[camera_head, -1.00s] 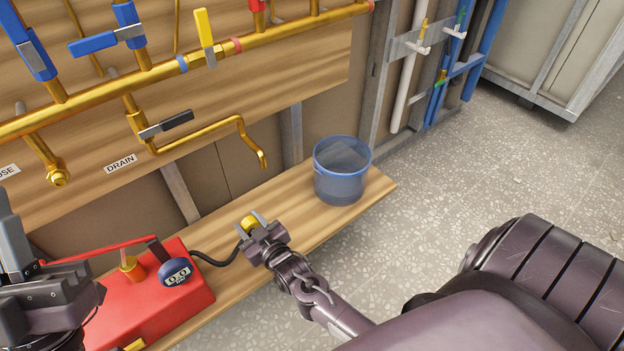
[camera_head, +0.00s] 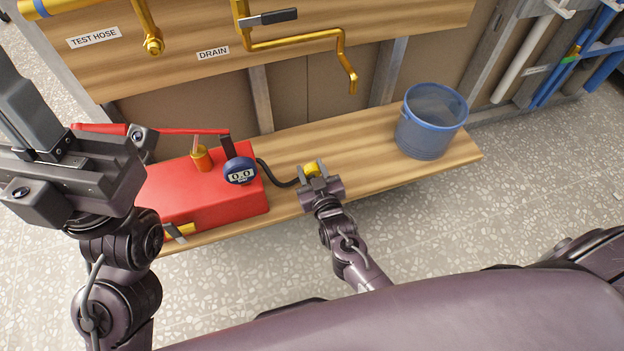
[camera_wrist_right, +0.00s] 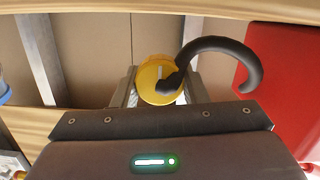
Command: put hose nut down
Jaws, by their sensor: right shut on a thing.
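The yellow hose nut (camera_head: 311,168) is at the end of a short black hose (camera_head: 272,176) that comes from the red test pump (camera_head: 215,190). My right gripper (camera_head: 315,176) is shut on the nut, over the wooden shelf (camera_head: 330,137). In the right wrist view the nut (camera_wrist_right: 158,80) sits between the two fingers, with the hose curving off to the right. Whether the nut touches the shelf is unclear. My left gripper (camera_head: 60,150) is at the left, in front of the pump; its fingertips cannot be made out clearly.
A blue bucket (camera_head: 430,125) stands on the shelf to the right of the nut. The shelf between nut and bucket is bare. The pump has a round gauge (camera_head: 240,170) and a red lever (camera_head: 180,130). The brass drain pipe (camera_head: 345,65) hangs above the shelf.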

